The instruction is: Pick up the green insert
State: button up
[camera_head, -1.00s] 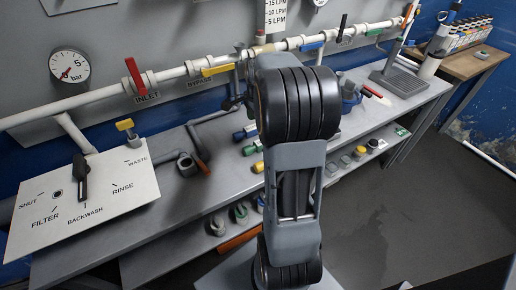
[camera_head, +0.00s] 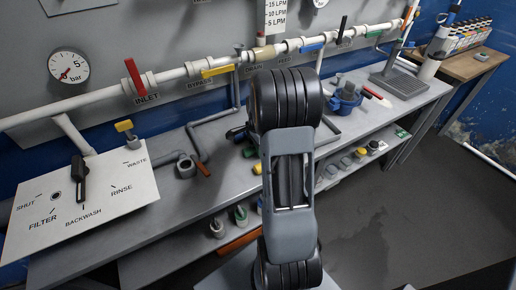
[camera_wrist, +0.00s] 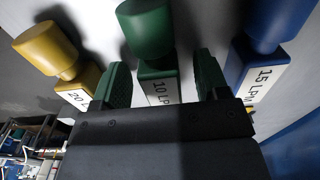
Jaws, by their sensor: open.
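The green insert (camera_wrist: 149,32) is at the top centre of the wrist view, with a rounded green knob and a block below marked "10 LP…". My gripper (camera_wrist: 162,70) is open, with one green-padded finger on each side of the green block. Small gaps show between the fingers and the block. The yellow insert (camera_wrist: 48,50), marked "20", lies to the left of the fingers. The blue insert (camera_wrist: 273,28), marked "15 LPM", is to the right. In the head view my arm hides most of the inserts and the gripper.
The grey bench (camera_head: 218,185) runs under a white pipe (camera_head: 100,92) with coloured valve handles. A white selector panel (camera_head: 110,195) stands at the left. A blue round fitting (camera_head: 346,98) sits right of my arm. More fittings (camera_head: 217,227) stand on the shelf below.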

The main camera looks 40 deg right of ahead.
jog(key=shift+f, duration=0.15)
jog(key=shift+c, duration=0.5)
jog(key=c, duration=0.9)
jog(key=shift+c, duration=0.2)
